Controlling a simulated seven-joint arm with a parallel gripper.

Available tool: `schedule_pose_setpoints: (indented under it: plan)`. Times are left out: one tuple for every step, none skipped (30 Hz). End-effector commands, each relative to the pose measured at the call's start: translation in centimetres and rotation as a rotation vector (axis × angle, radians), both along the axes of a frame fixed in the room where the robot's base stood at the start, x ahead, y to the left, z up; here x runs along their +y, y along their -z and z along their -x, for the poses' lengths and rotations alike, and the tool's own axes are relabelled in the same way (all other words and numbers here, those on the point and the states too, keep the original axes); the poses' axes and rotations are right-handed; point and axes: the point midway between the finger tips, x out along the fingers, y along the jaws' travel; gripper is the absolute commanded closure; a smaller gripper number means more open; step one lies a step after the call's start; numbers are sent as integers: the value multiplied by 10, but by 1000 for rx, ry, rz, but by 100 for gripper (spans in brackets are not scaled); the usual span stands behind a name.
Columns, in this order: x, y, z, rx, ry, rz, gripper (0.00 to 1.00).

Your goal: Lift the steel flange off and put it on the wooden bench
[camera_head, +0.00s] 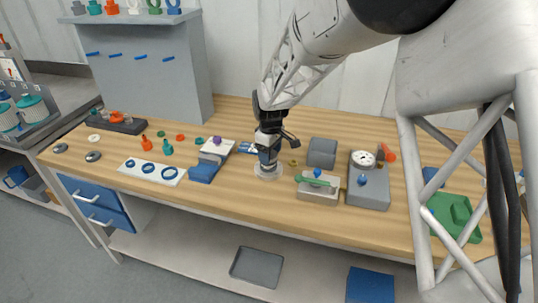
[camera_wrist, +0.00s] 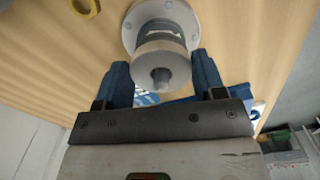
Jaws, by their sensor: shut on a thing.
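My gripper (camera_head: 268,152) points down over the middle of the wooden bench (camera_head: 232,118). In the head view this disc shows below the gripper (camera_head: 268,172), at the bench surface. The fingers hide part of the flange, and I cannot tell whether it touches the body.
Right of the gripper are a grey block with a green-handled part (camera_head: 317,190), a gauge block (camera_head: 368,190) and a green tray (camera_head: 455,216). To the left are a blue wedge block (camera_head: 205,170) and a white plate with blue rings (camera_head: 152,171). A yellow nut (camera_wrist: 85,7) lies nearby.

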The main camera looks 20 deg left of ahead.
Motion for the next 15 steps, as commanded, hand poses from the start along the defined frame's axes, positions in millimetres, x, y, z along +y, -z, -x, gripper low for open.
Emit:
schedule_pose_setpoints:
  plan:
    - [0,0,0,0,0,0,68]
    - [0,-1,0,0,0,0,68]
    - [0,-1,0,0,0,0,68]
    - [0,-2,0,0,0,-1,68]
    - [0,-3,0,-1,0,-1,68]
    - [0,-4,0,-1,0,-1,68]
    - [0,-6,0,-1,0,-1,68]
    - [0,-7,0,-1,0,-1,68]
    - [0,-10,0,-1,0,-1,68]
    - [0,-12,0,-1,0,-1,68]
    - [0,-15,0,-1,0,-2,68]
    - [0,-19,0,-2,0,-1,68]
    - [0,-22,0,-1,0,-2,68]
    - [0,-26,0,-1,0,-1,68]
    - [0,-32,0,-1,0,-1,68]
